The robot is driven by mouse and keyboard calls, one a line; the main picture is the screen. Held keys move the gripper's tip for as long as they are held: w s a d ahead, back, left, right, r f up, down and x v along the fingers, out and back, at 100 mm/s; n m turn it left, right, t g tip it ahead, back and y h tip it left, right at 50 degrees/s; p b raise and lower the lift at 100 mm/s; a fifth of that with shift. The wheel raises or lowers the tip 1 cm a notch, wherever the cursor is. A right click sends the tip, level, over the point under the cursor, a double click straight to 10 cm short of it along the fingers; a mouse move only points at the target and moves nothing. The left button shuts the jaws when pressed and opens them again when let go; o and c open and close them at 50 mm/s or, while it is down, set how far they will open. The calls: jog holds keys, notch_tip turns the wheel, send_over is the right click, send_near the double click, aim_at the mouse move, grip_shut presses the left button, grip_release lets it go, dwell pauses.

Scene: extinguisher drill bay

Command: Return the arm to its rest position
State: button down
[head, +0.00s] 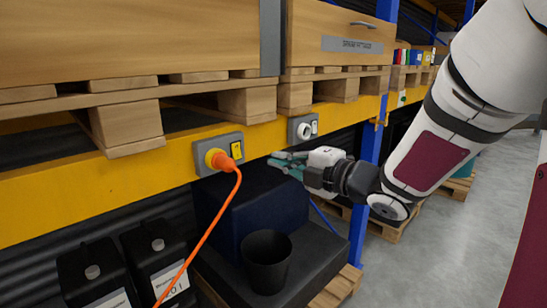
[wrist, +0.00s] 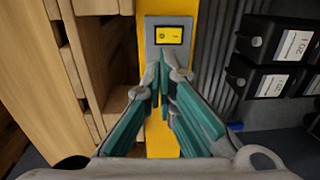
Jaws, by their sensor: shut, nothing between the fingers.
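My arm (head: 440,140) reaches in from the right in the head view. My gripper (head: 281,162) is shut and empty, with teal fingers, in front of the yellow beam and just right of the left socket box.
An orange plug (head: 219,159) with a hanging cord (head: 207,235) sits in the left grey socket box (head: 237,145). A black bin (head: 265,262) stands below. Pallets (head: 130,125) hang above; grey floor (head: 460,240) is open at right.

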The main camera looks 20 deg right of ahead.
dwell(0.6)
jog(key=s+d+m+g+h, duration=0.3)
jog(key=s+d+m+h, duration=0.3)
jog(key=m+h, duration=0.6)
jog(key=s+a+f+m+g+y, duration=0.1)
jog(key=s+a+f+m+g, duration=0.1)
jog(key=s, duration=0.5)
jog(key=s+a+f+m+g+y, duration=0.2)
jog(key=s+a+m+g, duration=0.1)
jog(key=s+m, duration=0.2)
jog(key=s+a+f+m+g+y, duration=0.1)
jog(key=s+a+f+m+g, duration=0.1)
jog(key=s, duration=0.7)
jog(key=shift+a+m+g, duration=0.3)
jog(key=shift+a+m, duration=0.45)
jog(key=shift+m, duration=0.35)
